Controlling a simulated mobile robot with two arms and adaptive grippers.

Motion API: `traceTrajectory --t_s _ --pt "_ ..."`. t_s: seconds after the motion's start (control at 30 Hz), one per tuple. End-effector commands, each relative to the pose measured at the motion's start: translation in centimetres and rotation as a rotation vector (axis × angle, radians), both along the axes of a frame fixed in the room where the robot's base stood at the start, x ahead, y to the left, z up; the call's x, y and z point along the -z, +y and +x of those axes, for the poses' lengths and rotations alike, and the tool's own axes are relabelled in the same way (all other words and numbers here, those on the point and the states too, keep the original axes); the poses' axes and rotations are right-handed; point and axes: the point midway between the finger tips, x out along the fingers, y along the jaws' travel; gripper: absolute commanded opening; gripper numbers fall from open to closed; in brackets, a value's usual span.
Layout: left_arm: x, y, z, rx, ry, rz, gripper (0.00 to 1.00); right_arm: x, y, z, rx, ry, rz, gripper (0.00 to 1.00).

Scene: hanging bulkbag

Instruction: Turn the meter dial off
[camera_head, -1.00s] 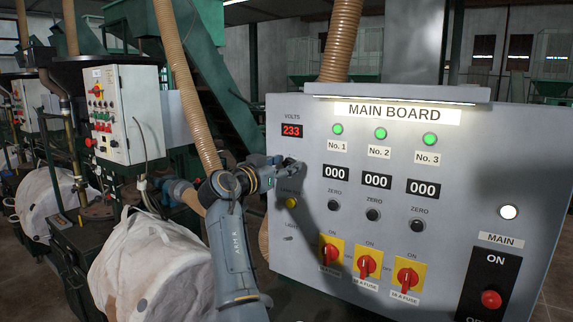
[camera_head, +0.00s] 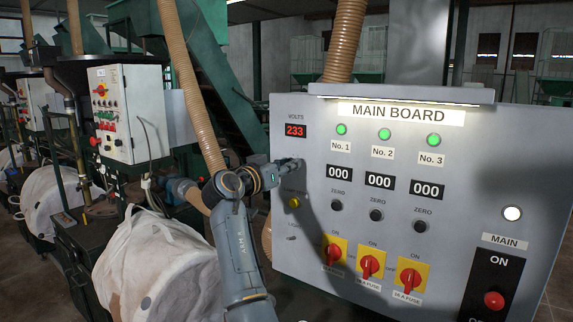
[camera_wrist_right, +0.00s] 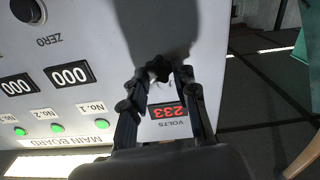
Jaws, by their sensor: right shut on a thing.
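The main board (camera_head: 400,135) is a grey panel with a lit red "233" volts display (camera_head: 295,131), which appears upside down in the right wrist view (camera_wrist_right: 166,111). A small black dial (camera_wrist_right: 158,70) sits on the panel just below that display. My right gripper (camera_head: 297,165) reaches the panel there and hides the dial in the head view. In the right wrist view, the right gripper's fingers (camera_wrist_right: 163,76) are closed on the dial, one on each side. The dial's pointer position and markings cannot be made out. My left gripper is not in view.
A yellow button (camera_head: 294,202) and a small light switch (camera_head: 291,238) lie below my right gripper. Red rotary switches (camera_head: 371,265) and a red main switch (camera_head: 494,300) are further right. A ribbed hose (camera_head: 190,90) and a white bag (camera_head: 160,270) are left of my arm.

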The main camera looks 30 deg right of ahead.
Motion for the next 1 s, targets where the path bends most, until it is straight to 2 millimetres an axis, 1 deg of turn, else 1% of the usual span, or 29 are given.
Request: traceTrajectory --t_s 0.03,0.57,1.0 --pt "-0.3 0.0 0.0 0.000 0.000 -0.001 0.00 -0.2 -0.1 0.0 0.001 0.038 -0.019 0.00" --pt "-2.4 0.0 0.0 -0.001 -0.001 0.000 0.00 -0.3 0.0 0.2 0.000 0.503 -0.212 0.00" --pt "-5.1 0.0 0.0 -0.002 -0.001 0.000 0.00 -0.3 0.1 0.3 0.001 0.888 -0.372 0.00"
